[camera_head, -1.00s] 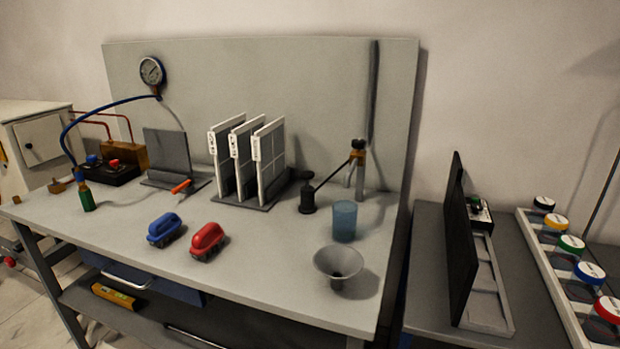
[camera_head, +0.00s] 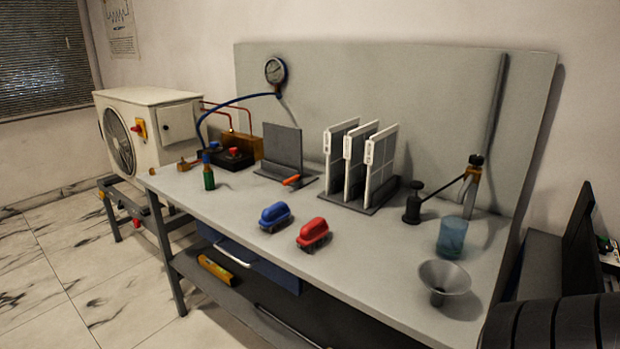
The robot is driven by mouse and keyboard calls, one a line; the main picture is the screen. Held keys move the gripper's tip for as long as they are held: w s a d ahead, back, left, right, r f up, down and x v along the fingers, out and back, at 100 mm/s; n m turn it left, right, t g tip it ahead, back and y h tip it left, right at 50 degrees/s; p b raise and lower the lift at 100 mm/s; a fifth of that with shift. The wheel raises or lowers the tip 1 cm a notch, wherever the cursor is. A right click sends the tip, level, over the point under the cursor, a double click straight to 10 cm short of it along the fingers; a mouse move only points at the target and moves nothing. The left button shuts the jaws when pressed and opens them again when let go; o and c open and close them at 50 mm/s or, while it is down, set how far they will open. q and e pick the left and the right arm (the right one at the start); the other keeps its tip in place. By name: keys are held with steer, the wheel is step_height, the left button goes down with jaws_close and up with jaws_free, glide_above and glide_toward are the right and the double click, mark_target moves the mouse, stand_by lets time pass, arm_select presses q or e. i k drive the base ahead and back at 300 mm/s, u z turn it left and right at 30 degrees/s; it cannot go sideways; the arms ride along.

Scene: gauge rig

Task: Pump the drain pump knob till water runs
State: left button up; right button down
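The drain pump is a small black cylinder (camera_head: 412,209) standing on the bench, with a round black knob (camera_head: 417,186) on top. A thin dark tube runs from it to an upright metal pipe (camera_head: 471,188) with a brass fitting and black top. A translucent blue cup (camera_head: 452,238) stands in front of the pipe. I cannot make out any running water. Neither of my grippers is in view.
A grey funnel (camera_head: 444,279) stands near the front right of the bench (camera_head: 361,276). A rack with white panels (camera_head: 354,163) is left of the pump. The bench's front middle is clear.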

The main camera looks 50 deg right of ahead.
mark_target(416, 185)
steer(key=u, duration=0.3)
steer(key=i, duration=1.1)
steer(key=z, duration=1.8)
